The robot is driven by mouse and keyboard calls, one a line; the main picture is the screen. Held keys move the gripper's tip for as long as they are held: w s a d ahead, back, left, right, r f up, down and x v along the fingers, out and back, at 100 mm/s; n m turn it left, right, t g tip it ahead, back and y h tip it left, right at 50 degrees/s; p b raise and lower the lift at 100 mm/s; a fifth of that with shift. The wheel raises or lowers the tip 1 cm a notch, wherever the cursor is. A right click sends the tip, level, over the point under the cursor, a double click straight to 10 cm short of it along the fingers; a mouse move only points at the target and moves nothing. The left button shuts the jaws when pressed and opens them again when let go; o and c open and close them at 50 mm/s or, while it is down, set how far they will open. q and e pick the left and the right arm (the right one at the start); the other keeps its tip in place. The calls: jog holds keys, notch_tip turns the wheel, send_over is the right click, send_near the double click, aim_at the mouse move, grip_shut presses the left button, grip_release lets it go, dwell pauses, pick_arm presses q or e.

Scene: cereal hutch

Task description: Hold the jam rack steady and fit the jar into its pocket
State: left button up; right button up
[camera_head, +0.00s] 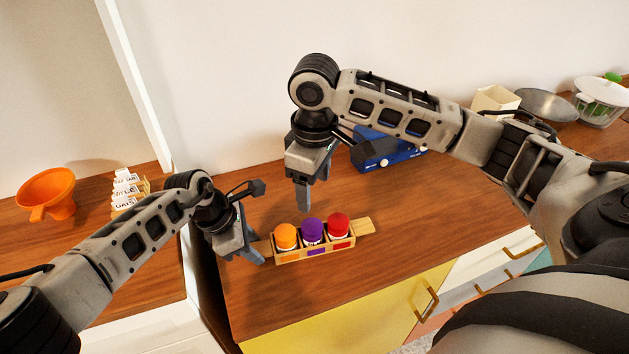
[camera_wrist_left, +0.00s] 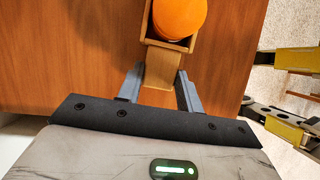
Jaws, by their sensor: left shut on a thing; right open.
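The wooden jam rack (camera_head: 318,255) stands on the counter, with a tab handle at each end. Three jars sit in its pockets: an orange-lidded jar (camera_head: 286,237) at left, a purple-lidded jar (camera_head: 312,230) in the middle and a red-lidded jar (camera_head: 338,224) at right. My left gripper (camera_head: 258,252) is shut on the rack's left handle; the left wrist view shows the handle (camera_wrist_left: 160,68) between its fingers, beside the orange lid (camera_wrist_left: 180,16). My right gripper (camera_head: 304,196) is open and empty, pointing down above and behind the rack, apart from the jars.
A blue appliance (camera_head: 385,152) stands behind my right arm. An orange funnel (camera_head: 47,193) and a holder with white labelled cards (camera_head: 128,190) are at the left.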

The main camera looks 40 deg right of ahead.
pick_arm(q)
jog(key=shift+w+a+f, duration=0.15)
jog(key=shift+a+f, duration=0.15)
jog(key=shift+a, duration=0.05)
jog(key=o, duration=1.1)
jog(key=shift+d+r, duration=0.1)
jog(key=shift+r, duration=0.2)
jog(key=v, duration=1.1)
jog(key=shift+r, duration=0.3)
